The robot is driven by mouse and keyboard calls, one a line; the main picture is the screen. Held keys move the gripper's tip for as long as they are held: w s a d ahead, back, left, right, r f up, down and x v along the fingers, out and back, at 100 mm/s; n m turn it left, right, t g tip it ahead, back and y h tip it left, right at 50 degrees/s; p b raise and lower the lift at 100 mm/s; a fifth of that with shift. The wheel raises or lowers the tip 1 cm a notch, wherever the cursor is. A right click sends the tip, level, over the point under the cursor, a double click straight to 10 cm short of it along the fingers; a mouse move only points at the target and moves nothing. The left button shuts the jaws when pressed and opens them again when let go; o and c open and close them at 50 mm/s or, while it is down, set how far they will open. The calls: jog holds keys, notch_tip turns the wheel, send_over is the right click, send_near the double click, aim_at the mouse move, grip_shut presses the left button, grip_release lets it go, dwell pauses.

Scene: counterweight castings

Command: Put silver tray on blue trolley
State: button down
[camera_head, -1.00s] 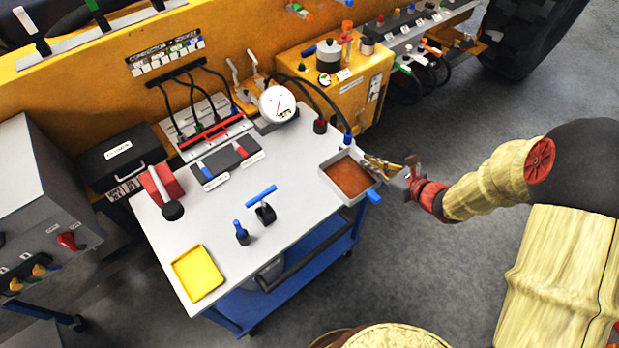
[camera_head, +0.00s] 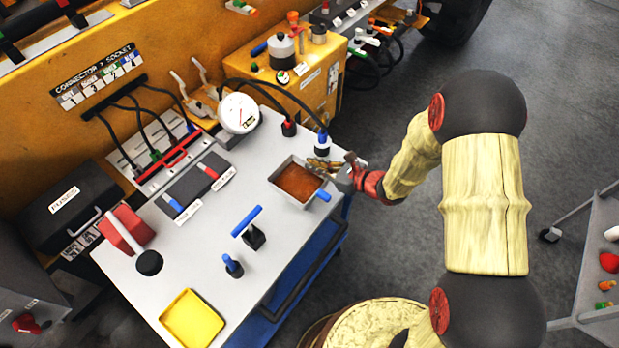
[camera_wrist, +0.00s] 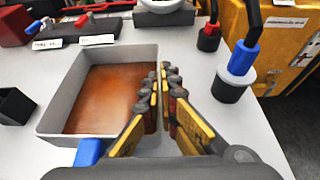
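The silver tray (camera_head: 276,184), grey-walled with a brown-orange floor and a blue handle, is level over the right back part of the blue trolley's light-grey top (camera_head: 190,262). I cannot tell whether it touches the top. My gripper (camera_head: 335,170) is at the tray's right wall. In the wrist view the tray (camera_wrist: 62,92) lies left of my fingers (camera_wrist: 165,85), which are close together around its right wall, one inside and one outside. The trolley's blue frame (camera_head: 312,262) shows below the top.
A yellow tray (camera_head: 192,318), a blue-topped tool (camera_head: 250,230), a small blue-capped piece (camera_head: 232,266) and a gauge (camera_head: 238,112) stand on the trolley top. A blue-and-white connector (camera_head: 322,144) with a cable is close behind the silver tray. A grey shelf cart (camera_head: 598,240) stands at the right.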

aim_at(314, 175)
jog(key=shift+f+b, duration=0.4)
jog(key=shift+f, duration=1.85)
jog(key=shift+f, duration=0.1)
jog(key=c, duration=2.5)
grip_release()
jog(key=o, duration=0.4)
jog(key=shift+o, duration=0.3)
